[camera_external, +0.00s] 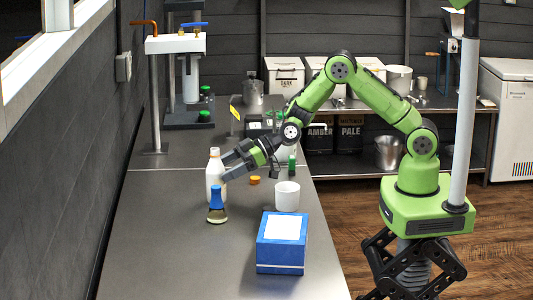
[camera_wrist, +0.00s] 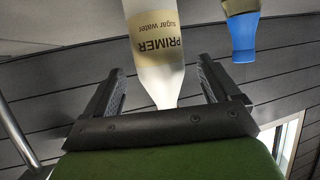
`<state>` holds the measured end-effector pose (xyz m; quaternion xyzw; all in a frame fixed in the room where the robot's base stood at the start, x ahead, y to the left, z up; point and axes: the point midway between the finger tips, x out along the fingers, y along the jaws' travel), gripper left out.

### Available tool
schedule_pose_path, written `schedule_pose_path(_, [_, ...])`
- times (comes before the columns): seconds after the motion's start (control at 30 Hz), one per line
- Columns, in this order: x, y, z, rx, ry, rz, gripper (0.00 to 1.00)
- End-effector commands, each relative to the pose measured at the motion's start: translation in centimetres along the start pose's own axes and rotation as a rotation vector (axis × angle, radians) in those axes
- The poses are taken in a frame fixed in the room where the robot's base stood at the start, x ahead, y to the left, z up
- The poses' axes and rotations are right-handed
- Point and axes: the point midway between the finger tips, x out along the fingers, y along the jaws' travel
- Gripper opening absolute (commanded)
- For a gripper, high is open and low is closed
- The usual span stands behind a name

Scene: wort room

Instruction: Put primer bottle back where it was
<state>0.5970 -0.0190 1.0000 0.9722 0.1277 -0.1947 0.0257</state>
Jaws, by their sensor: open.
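The primer bottle (camera_external: 215,178) is white and stands upright on the steel bench. My gripper (camera_external: 226,166) is open, with its fingers pointing left at the bottle's upper part. In the wrist view the primer bottle (camera_wrist: 156,40) appears upside down, its "PRIMER sugar water" label readable. Its narrowing neck lies between my two spread fingers (camera_wrist: 158,70), with a visible gap on each side. I cannot tell whether either finger touches it.
A blue-topped item (camera_external: 216,200) stands just in front of the bottle; it also shows in the wrist view (camera_wrist: 243,38). A white cup (camera_external: 287,196), an orange cap (camera_external: 254,180) and a blue box (camera_external: 281,243) are to the right. The bench's left front is clear.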

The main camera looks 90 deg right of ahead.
Motion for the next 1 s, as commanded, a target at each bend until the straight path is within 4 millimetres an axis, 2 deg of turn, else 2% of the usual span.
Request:
schedule_pose_path(0.03, [-1.6,0.2,0.1,0.002,0.001,0.004,0.89])
schedule_pose_path(0.2, [-5.8,0.1,0.2,0.002,0.002,0.005,0.89])
schedule_pose_path(0.4, [-8.2,-0.1,0.0,-0.002,0.0,-0.002,0.89])
schedule_pose_path(0.47, [-8.8,-0.8,-0.6,-0.013,-0.012,-0.017,0.89])
schedule_pose_path(0.57, [-11.0,-3.5,-2.3,-0.051,-0.075,-0.066,0.89])
schedule_pose_path(0.67, [-15.1,-6.9,-3.5,-0.087,-0.196,-0.103,0.89])
schedule_pose_path(0.77, [-20.4,-9.5,-3.6,-0.095,-0.33,-0.089,0.89])
schedule_pose_path(0.87, [-26.9,-11.2,-2.8,-0.064,-0.459,-0.026,0.89])
schedule_pose_path(0.9, [-29.6,-11.6,-2.2,-0.039,-0.505,0.009,0.89])
schedule_pose_path(1.0, [-35.6,-12.2,-0.2,0.047,-0.596,0.098,0.89])
